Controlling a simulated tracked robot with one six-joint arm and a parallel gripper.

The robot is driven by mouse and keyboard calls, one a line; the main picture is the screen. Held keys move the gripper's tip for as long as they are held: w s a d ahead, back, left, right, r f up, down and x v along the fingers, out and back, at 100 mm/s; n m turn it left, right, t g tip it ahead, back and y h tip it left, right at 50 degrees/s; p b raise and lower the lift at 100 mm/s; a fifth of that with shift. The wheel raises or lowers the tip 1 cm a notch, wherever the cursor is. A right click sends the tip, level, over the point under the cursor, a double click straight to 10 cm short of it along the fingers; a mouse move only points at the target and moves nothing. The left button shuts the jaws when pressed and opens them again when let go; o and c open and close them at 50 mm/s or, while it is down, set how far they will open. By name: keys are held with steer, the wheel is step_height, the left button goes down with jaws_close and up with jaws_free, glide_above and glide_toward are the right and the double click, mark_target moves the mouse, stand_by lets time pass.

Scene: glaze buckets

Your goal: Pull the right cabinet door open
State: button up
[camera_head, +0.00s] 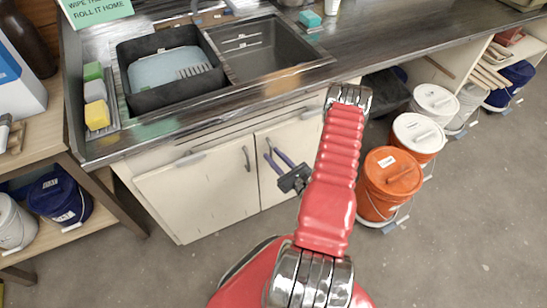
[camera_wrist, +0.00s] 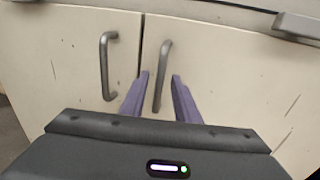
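The cream right cabinet door (camera_head: 292,136) is closed under the counter, partly hidden by my arm. It also fills the right of the wrist view (camera_wrist: 235,85). Its grey vertical bar handle (camera_wrist: 161,76) stands just right of the seam between the doors. My gripper (camera_head: 276,146) is in front of this door, with purple fingers pointing at it. In the wrist view my gripper (camera_wrist: 161,75) is open, with one finger on each side of the handle and visible gaps beside it. Whether the fingers reach the handle's depth is unclear.
The closed left cabinet door (camera_head: 200,195) has its own vertical handle (camera_wrist: 106,66) nearby. A horizontal bar handle (camera_wrist: 298,26) juts out at upper right. An orange bucket (camera_head: 390,180) stands right of my arm. The floor before the left door is clear.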

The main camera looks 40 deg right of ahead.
steer(key=shift+c, duration=0.5)
jaws_close()
steer(key=shift+a, duration=0.15)
